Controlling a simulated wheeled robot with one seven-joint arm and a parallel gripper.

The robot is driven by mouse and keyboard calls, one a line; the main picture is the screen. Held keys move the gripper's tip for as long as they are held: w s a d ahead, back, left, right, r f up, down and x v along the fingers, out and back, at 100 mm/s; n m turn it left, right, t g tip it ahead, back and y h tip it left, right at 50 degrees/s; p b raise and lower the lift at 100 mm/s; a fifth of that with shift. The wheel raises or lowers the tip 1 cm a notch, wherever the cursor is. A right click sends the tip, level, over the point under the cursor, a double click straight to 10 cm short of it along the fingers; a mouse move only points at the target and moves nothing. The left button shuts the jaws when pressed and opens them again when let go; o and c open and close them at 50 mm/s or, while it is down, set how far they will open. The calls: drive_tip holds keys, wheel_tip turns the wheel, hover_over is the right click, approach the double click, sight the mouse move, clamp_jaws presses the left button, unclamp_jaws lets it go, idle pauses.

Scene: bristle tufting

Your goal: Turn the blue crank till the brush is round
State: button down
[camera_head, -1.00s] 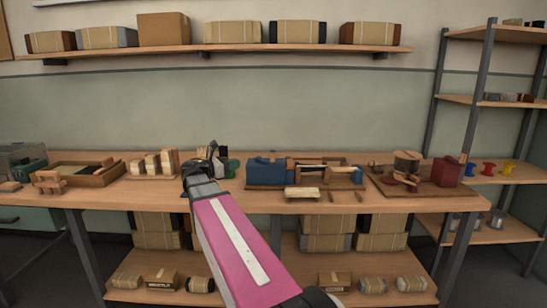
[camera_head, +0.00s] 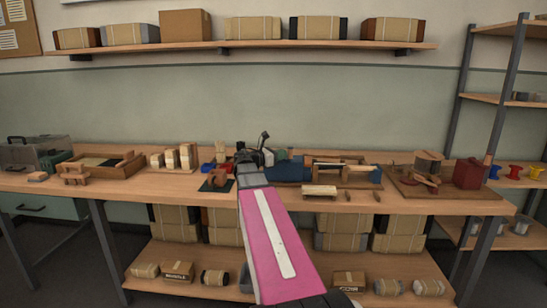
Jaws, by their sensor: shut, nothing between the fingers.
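My arm reaches over the bench, and my gripper (camera_head: 258,152) is at the left end of a blue-bodied machine (camera_head: 291,172). The gripper looks shut and empty, though its fingertips are small and dark. The machine has a wooden frame (camera_head: 342,163) and a smaller blue part (camera_head: 376,175) at its right end. I cannot make out which blue part is the crank. My gripper hides part of the machine's left side, and I cannot tell whether they touch. No round brush can be made out; a pale block (camera_head: 320,191) lies in front of the machine.
Left of my gripper stands a small red, blue and brown fixture (camera_head: 217,180). Pale blocks (camera_head: 172,157) and a wooden tray (camera_head: 127,166) lie farther left. A board (camera_head: 440,191) with a red box (camera_head: 469,173) is at right. The bench's front strip is mostly clear.

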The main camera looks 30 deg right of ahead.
drive_tip(key=shift+d, duration=0.4)
drive_tip(key=shift+s, duration=0.1)
